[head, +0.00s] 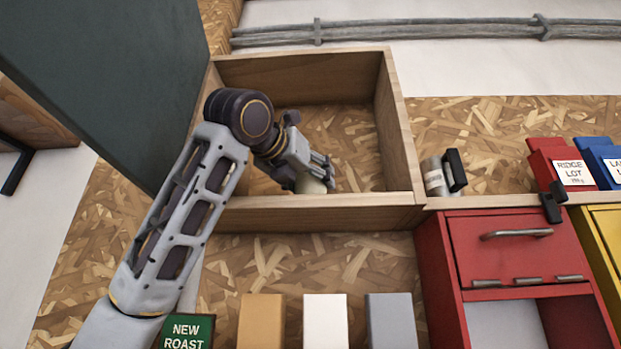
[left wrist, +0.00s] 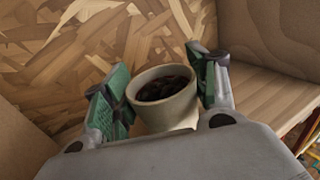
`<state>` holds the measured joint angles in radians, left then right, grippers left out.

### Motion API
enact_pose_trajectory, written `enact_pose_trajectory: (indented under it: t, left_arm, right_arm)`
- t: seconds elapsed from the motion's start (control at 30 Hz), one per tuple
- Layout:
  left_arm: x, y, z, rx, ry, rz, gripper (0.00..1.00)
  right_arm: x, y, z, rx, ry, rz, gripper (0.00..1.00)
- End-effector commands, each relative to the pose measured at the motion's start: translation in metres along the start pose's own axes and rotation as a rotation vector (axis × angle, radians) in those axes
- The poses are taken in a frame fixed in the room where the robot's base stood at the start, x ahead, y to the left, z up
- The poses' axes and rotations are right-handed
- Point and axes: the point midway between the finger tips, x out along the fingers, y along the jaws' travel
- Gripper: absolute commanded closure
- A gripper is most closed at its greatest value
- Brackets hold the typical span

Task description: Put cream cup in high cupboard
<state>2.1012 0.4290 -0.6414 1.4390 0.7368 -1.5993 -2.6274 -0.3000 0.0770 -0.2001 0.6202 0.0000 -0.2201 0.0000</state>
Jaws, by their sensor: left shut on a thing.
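The cream cup (left wrist: 168,99) is upright between the green-padded fingers of my left gripper (left wrist: 163,92) in the left wrist view, with dark contents inside. The left gripper is shut on it. In the head view my left gripper (head: 318,172) reaches inside the open wooden cupboard (head: 392,135), and a small part of the cup (head: 309,186) shows just under the fingers, near the cupboard's front lower edge. Whether the cup's base touches the cupboard floor is hidden. The dark cupboard door (head: 110,75) stands open on the left. My right gripper is not in view.
Right of the cupboard, a small grey canister (head: 434,177) stands on a shelf beside a dark object. Further right are a red bag (head: 563,165) and a blue bag (head: 600,160), above a red cabinet (head: 515,250). Several boxes (head: 326,320) stand below the cupboard.

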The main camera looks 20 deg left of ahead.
Motion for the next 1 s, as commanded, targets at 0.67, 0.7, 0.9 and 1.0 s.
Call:
enact_pose_trajectory:
  t: [0.67, 0.7, 0.9, 1.0]
  left_arm:
    - [0.0, 0.0, -0.003, 0.0, 0.0, 0.0, 0.2]
    - [0.0, 0.0, -0.002, 0.0, 0.0, 0.0, 0.2]
    - [-0.006, 0.0, 0.001, 0.0, -0.002, 0.0, 0.2]
    - [-0.015, 0.0, 0.0, 0.0, -0.003, 0.0, 0.2]
  right_arm:
    - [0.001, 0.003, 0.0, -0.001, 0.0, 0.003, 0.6]
    - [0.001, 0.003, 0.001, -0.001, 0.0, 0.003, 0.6]
    - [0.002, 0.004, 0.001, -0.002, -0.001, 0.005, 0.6]
    - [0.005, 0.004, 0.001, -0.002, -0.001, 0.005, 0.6]
